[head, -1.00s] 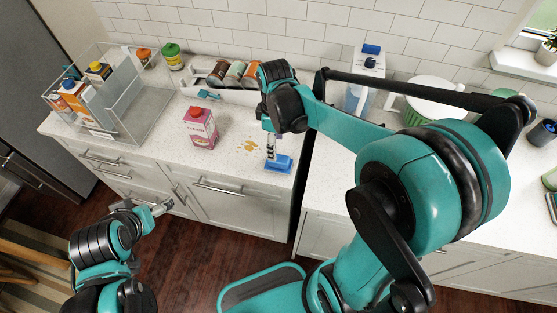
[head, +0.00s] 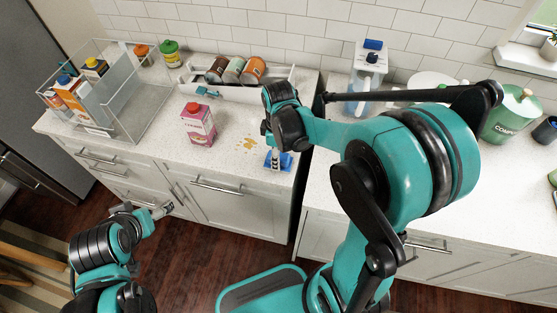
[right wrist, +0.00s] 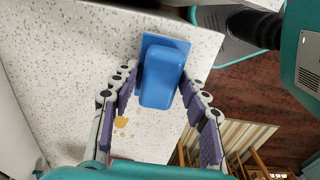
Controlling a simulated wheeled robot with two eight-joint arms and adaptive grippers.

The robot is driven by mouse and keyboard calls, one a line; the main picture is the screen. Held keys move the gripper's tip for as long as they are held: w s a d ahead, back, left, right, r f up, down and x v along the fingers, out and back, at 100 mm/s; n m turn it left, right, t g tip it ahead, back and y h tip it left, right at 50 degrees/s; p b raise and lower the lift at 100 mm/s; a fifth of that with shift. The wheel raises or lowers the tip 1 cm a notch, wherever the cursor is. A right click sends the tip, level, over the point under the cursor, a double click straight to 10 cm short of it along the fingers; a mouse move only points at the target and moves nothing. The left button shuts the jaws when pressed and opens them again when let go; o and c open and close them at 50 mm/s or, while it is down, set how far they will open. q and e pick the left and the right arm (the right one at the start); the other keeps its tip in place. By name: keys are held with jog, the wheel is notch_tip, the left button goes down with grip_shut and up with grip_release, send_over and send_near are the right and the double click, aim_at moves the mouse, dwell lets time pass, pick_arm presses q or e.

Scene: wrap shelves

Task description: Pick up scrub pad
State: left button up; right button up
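The blue scrub pad (head: 286,164) lies on the white counter near its front right corner. In the right wrist view, the pad (right wrist: 163,78) lies between the fingertips of my right gripper (right wrist: 158,85). The fingers are spread on either side of it, and I see no clear grip on it. In the head view my right gripper (head: 274,152) points down over the pad and hides part of it. My left gripper (head: 161,210) is low, in front of the drawers, away from the pad; its finger opening is too small to judge.
A yellow-brown spill (head: 246,143) and a pink carton (head: 198,124) are left of the pad. A can rack (head: 225,90) stands behind, and a clear bin (head: 130,115) is at the left. A dark gap (head: 305,180) separates this counter from the right one.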

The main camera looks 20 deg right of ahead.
aim_at(282, 158)
jog(key=c, duration=0.6)
jog(key=shift+c, duration=0.2)
jog(key=shift+r+p, duration=0.3)
jog(key=shift+r, duration=0.2)
jog(key=r, duration=0.1)
jog(key=r+p, duration=0.1)
jog(key=s+r, duration=0.1)
jog(key=r, duration=0.1)
jog(key=shift+d+r+p, duration=0.1)
jog(key=shift+d+p, duration=0.3)
jog(key=s+d+r+p, duration=0.3)
jog(key=s+d+r, duration=0.2)
jog(key=s, duration=0.3)
jog(key=shift+s+d+r, duration=0.25)
jog(key=shift+d+r, duration=0.15)
jog(key=shift+d, duration=0.1)
